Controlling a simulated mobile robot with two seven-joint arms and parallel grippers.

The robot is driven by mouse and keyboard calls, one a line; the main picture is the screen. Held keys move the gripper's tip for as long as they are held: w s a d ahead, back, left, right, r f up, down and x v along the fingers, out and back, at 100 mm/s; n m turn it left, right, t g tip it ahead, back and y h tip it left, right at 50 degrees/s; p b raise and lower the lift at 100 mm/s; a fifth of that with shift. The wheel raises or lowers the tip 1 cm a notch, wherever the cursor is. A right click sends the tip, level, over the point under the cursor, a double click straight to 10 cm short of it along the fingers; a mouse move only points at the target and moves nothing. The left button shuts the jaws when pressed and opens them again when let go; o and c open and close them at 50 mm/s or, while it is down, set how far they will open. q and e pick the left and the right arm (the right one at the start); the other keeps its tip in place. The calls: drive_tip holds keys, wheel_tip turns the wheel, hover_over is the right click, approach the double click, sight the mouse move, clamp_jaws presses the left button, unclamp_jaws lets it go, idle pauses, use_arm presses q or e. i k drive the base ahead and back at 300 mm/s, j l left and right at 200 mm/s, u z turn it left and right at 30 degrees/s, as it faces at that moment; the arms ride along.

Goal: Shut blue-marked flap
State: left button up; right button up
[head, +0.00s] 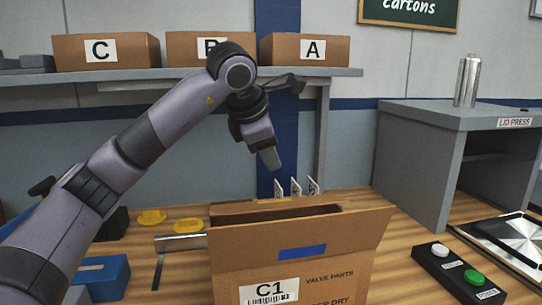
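An open brown carton (340,285) labelled C1 stands on the wooden table at the bottom centre of the head view. Its near flap (235,245) carries a blue mark (302,252). This flap stands up and leans outward, away from the opening. The far edge of the carton shows behind it, with a dark gap between. My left gripper (270,160) points down above and behind the carton, apart from it. It is seen from the side, so I cannot tell whether its fingers are apart. My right gripper is out of view.
Cartons marked C (122,52), B (185,48) and A (285,48) stand on a shelf. A grey lid press (415,165) is at right, with a button box (458,270) before it. Yellow pieces (188,226) and a blue tray (108,278) lie left. Small cards (296,187) stand behind the carton.

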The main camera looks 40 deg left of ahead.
sight(236, 247)
drive_tip(key=k+l, duration=0.15)
drive_tip(key=k, duration=0.35)
drive_tip(key=k+l, duration=0.1)
drive_tip(key=k, duration=0.4)
